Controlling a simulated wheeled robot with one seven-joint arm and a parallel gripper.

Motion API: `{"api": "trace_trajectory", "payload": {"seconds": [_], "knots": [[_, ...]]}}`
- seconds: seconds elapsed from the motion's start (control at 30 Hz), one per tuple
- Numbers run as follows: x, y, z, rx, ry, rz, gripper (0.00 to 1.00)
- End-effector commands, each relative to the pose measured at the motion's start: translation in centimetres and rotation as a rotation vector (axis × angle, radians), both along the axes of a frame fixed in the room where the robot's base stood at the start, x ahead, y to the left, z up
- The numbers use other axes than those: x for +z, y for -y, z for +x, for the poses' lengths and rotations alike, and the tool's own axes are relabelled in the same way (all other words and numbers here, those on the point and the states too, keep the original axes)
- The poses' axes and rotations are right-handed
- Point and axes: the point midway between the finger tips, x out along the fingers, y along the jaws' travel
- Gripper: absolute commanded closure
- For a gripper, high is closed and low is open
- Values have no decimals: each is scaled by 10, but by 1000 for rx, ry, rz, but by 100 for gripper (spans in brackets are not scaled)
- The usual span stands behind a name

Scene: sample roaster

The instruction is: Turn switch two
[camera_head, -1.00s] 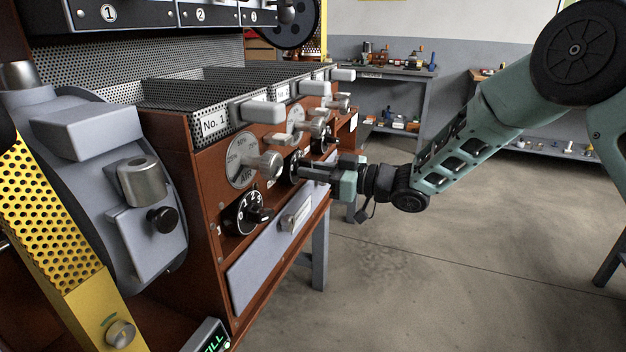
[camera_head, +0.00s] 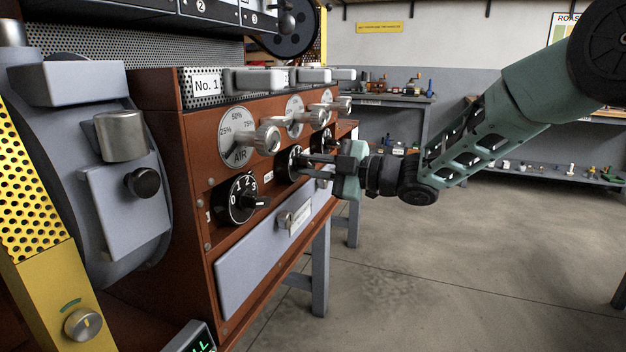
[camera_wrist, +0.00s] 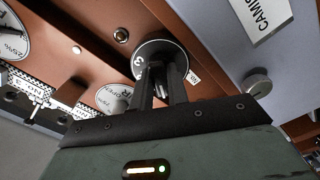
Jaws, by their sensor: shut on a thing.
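Switch two is a round black dial (camera_head: 294,163) on the reddish-brown front panel, the second in the row of dials. In the wrist view the dial (camera_wrist: 160,48) shows a white 3 near its left edge. The rest of its scale is mostly hidden behind the fingers. My gripper (camera_head: 306,164) reaches in from the right, and its two dark fingers (camera_wrist: 166,69) are shut on the dial's knob. The nearer switch one (camera_head: 241,199) is a black dial with white numbers, and a third dial (camera_head: 321,142) lies farther along the panel.
White AIR gauges with metal knobs (camera_head: 267,139) sit just above the dials. A grey drawer (camera_head: 262,259) with a knob and label is below. Trays with grey handles (camera_head: 253,80) line the top. The floor to the right is clear.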

Motion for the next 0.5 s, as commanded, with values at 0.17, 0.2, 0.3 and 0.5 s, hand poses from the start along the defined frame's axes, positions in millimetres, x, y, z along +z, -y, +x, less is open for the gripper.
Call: {"api": "trace_trajectory", "payload": {"seconds": [0.17,0.2,0.3,0.5], "knots": [[-4,1,0,-1,93,-37,100],[-4,1,0,-1,109,-43,100],[-3,1,0,0,142,-55,100],[-2,1,0,1,177,-67,100]]}}
